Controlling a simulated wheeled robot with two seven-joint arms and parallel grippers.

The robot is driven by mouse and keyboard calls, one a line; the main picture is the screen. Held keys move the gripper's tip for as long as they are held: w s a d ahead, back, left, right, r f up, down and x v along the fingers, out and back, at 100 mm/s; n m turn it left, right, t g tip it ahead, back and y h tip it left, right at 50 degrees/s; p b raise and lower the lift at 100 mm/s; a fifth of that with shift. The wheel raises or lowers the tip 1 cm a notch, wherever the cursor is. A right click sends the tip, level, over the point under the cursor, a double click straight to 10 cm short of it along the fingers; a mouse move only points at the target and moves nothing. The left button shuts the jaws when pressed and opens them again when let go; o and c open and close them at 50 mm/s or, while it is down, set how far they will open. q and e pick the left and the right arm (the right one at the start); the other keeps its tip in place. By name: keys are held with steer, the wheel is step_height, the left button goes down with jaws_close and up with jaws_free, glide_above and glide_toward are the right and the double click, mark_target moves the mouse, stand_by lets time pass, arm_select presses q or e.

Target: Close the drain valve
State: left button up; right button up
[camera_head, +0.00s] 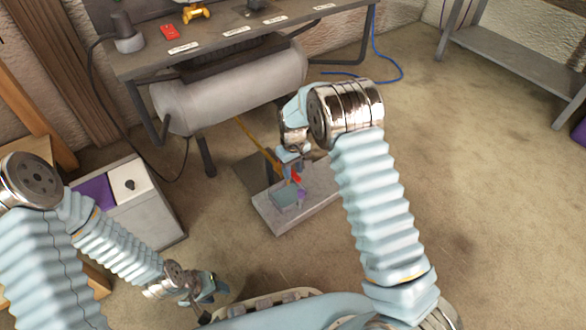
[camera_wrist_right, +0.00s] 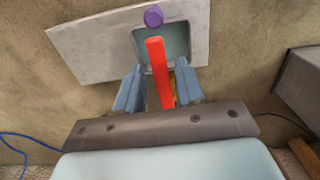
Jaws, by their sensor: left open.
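The drain valve's red lever (camera_head: 296,177) shows low under the grey tank, by the end of a yellow pipe (camera_head: 255,142). In the right wrist view the red lever (camera_wrist_right: 157,68) stands between the two fingers of my right gripper (camera_wrist_right: 158,92). A gap shows on the lever's left side; it lies close to the right finger, and contact cannot be told. In the head view my right gripper (camera_head: 290,160) is partly hidden by its wrist. My left gripper (camera_head: 205,290) is open and empty, low at the front, far from the valve.
A grey slab (camera_head: 265,212) with a square basin (camera_head: 286,196) and a purple knob (camera_wrist_right: 153,17) lies below the valve. The tank (camera_head: 235,88) and bench (camera_head: 225,45) stand above and behind. A grey cabinet (camera_head: 150,205) stands left.

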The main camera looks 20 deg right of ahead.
jaws_close()
